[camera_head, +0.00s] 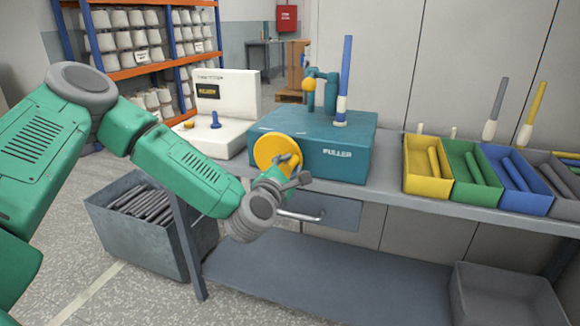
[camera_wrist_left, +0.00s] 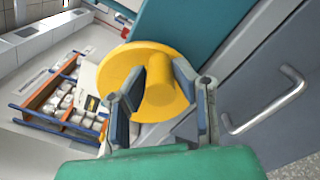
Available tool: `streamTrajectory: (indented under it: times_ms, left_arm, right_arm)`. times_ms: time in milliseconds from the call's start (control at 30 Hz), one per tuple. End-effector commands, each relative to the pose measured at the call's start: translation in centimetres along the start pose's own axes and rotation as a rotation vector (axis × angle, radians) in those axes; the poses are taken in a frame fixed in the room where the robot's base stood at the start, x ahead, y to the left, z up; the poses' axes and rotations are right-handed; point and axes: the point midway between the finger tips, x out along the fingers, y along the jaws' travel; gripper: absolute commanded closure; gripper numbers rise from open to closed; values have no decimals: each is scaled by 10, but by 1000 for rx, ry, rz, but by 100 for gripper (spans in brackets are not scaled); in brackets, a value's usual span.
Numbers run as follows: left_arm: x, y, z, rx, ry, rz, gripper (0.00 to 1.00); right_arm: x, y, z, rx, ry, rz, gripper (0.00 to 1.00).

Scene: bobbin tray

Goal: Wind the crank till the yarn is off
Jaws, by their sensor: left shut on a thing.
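The teal puller box (camera_head: 330,140) stands on the bench, with a yellow crank disc (camera_head: 272,150) on its front left face. My left gripper (camera_head: 292,172) is at the crank, its fingers shut around the crank's yellow knob; the left wrist view shows the fingers (camera_wrist_left: 160,98) either side of the knob (camera_wrist_left: 160,97) in front of the yellow disc (camera_wrist_left: 125,68). A bobbin (camera_head: 342,100) with a blue upper part and a white lower part stands upright on top of the box. A teal post with an orange ball (camera_head: 309,85) stands beside it. My right gripper is not in view.
Yellow (camera_head: 412,172), green (camera_head: 460,188), blue (camera_head: 512,195) and grey bins (camera_head: 565,203) with bobbins line the bench's right. A white machine (camera_head: 225,110) stands left of the box. A metal drawer handle (camera_head: 302,216) is just below my gripper. A metal bin (camera_head: 150,232) of dark rods sits on the floor.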

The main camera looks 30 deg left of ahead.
Motion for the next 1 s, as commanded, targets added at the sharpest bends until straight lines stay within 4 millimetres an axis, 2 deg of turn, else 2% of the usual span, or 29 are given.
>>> streamTrajectory:
  times_ms: [367,1000]
  left_arm:
    - [0,-7,-5,151,-1,-3,100]
    - [-1,-24,-30,746,-2,-7,100]
  right_arm:
    - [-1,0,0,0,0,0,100]
    - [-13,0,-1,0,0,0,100]
